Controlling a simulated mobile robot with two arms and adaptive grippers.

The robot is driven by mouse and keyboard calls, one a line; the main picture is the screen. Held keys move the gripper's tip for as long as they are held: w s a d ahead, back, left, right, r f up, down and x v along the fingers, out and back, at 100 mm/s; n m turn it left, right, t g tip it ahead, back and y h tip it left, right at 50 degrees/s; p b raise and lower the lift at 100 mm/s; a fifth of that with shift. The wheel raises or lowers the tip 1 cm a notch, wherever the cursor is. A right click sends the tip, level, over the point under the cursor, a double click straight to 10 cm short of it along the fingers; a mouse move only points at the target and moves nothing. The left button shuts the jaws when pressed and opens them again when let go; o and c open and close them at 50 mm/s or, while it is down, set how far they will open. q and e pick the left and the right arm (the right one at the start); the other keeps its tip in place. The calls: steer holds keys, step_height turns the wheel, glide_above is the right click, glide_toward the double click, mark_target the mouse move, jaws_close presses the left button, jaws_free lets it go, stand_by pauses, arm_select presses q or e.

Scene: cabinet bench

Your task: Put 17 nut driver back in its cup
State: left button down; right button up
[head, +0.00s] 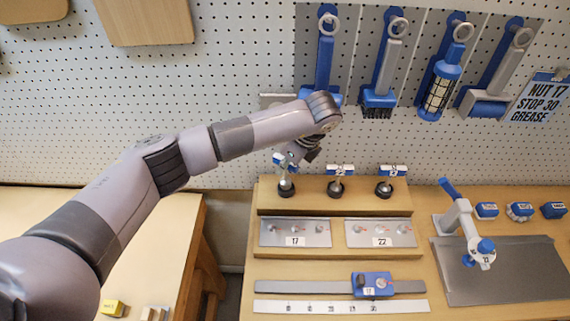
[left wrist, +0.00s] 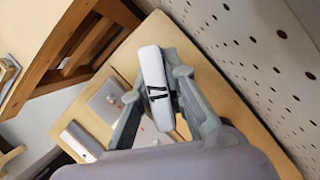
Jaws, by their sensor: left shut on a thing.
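The 17 nut driver has a light bar handle (left wrist: 154,85) with dark marks, held between my left gripper's fingers in the left wrist view. In the head view my left gripper (head: 297,154) is over the leftmost black cup (head: 286,190) on the raised wooden step. The driver's blue and white handle (head: 281,160) shows beside the fingers, a little higher than the other two handles. Its shaft is over or in that cup; I cannot tell how deep. The 22 driver (head: 340,171) and the 27 driver (head: 391,171) stand in cups to the right. My right gripper is not in view.
Plates marked 17 (head: 295,235) and 22 (head: 381,235) lie in front of the cups. A blue slider gauge (head: 372,285) is nearer. A blue-handled clamp (head: 461,220) stands right. Tools hang on the pegboard (head: 230,110) behind.

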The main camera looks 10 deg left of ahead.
arm_select(q)
steer(key=shift+f+b, duration=0.9)
steer(key=shift+f, duration=0.2)
steer(key=c, duration=1.5)
jaws_free()
steer(key=shift+d+r, duration=0.15)
steer(key=shift+r, duration=0.1)
steer(key=s+d, duration=0.1)
steer(key=d, duration=0.2)
steer(key=s+d, duration=0.2)
steer(key=d, duration=0.2)
steer(key=s+d, duration=0.1)
steer(key=d, duration=0.3)
steer(key=shift+s+d+r, duration=0.15)
steer(key=shift+d+r, duration=0.1)
steer(key=shift+r, duration=0.05)
